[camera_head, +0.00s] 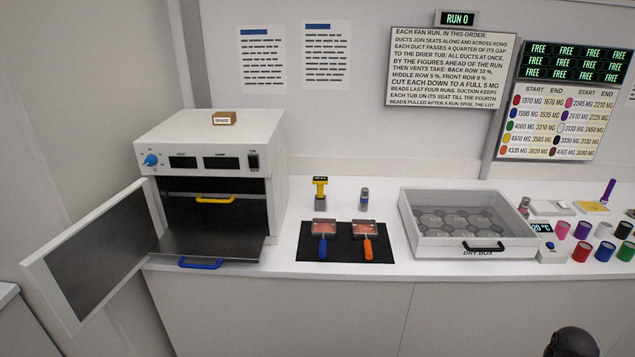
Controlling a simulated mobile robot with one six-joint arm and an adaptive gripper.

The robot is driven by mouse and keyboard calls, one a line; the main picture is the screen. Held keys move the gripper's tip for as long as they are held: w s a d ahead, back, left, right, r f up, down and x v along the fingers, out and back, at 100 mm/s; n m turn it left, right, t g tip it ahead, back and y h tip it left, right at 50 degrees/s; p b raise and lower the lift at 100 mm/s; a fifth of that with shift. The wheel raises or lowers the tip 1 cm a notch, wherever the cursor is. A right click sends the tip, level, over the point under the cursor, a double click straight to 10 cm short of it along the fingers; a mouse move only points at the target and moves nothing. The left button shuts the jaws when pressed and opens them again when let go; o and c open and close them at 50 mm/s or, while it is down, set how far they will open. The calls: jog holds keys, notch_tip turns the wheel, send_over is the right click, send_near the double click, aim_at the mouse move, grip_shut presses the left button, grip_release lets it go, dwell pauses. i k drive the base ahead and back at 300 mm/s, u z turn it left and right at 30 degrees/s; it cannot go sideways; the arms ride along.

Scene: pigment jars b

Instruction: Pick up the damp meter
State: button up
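A small yellow device with a dark display on top (320,184), which looks like the damp meter, stands upright in a grey block (320,203) on the white counter. It is behind the dark mat and right of the open oven. Its lettering is too small to read. A rounded black part of my own arm shows at the bottom right edge, well away from the device. My gripper's fingers are not in view.
The oven (213,150) has its door (95,255) swung open to the left. Two flat tools lie on the dark mat (345,254). A small jar (364,199) stands right of the yellow device. The drying box (470,245) and several coloured tubs are farther right.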

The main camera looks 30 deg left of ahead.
aim_at(319, 184)
jog(key=u, duration=0.45)
jog(key=i, duration=0.75)
jog(key=u, duration=0.45)
